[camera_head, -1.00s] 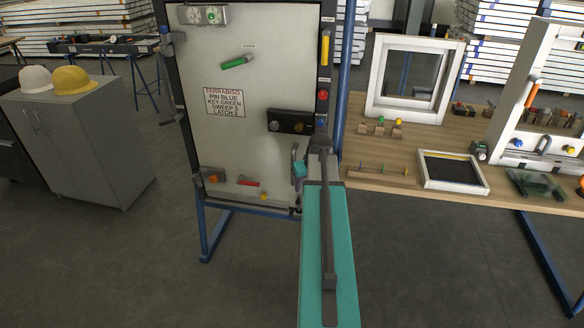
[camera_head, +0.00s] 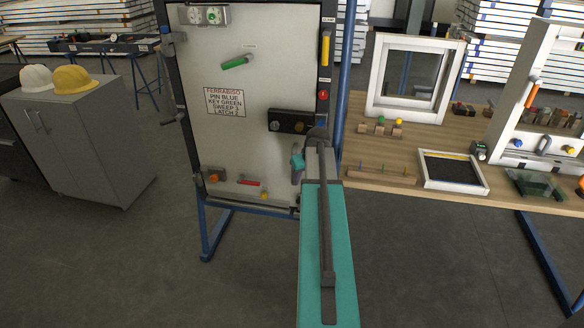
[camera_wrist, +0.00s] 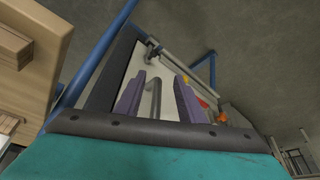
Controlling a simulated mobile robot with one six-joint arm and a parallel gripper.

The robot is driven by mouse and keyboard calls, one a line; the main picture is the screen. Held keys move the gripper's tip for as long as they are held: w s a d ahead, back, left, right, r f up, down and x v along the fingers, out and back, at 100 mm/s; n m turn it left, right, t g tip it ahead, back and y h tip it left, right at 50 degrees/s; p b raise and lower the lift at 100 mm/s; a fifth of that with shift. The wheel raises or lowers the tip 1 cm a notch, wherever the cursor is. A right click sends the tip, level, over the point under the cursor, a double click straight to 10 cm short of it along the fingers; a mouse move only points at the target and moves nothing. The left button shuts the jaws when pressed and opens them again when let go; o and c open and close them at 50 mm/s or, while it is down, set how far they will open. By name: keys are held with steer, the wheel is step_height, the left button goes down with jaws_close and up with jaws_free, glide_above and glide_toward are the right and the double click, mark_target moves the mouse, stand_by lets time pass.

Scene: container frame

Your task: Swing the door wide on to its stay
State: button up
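The door (camera_head: 225,140) is a pale panel in a dark frame on a blue stand; it looks flush with the frame, though I cannot tell if it is slightly ajar. A grey upright bar handle (camera_wrist: 155,98) is at its lower right. My gripper (camera_wrist: 158,80) has two purple-grey fingers, apart, one on each side of the handle, with gaps showing. In the head view my gripper (camera_head: 298,165) is at the door's right edge and mostly covers the handle. I cannot single out the stay; a dark bent arm (camera_head: 173,119) is at the frame's left side.
The door carries a green lever (camera_head: 236,62), a dark latch block (camera_head: 290,121), a red piece (camera_head: 248,183) and a label (camera_head: 226,102). A wooden bench (camera_head: 450,140) stands close on the right. A grey cabinet (camera_head: 75,140) stands left, with open floor between.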

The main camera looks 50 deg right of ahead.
steer(key=shift+w+d+p, duration=0.35)
steer(key=shift+w+d, duration=0.25)
steer(key=shift+w, duration=0.8)
steer(key=shift+w+d+p, duration=0.4)
steer(key=shift+w+d, duration=0.2)
steer(key=shift+w, duration=0.75)
steer(key=shift+w+d+p, duration=0.35)
steer(key=shift+w+d, duration=0.25)
steer(key=shift+w, duration=0.8)
steer(key=shift+w+f, duration=0.15)
steer(key=shift+f, duration=0.45)
steer(key=shift+c, duration=0.2)
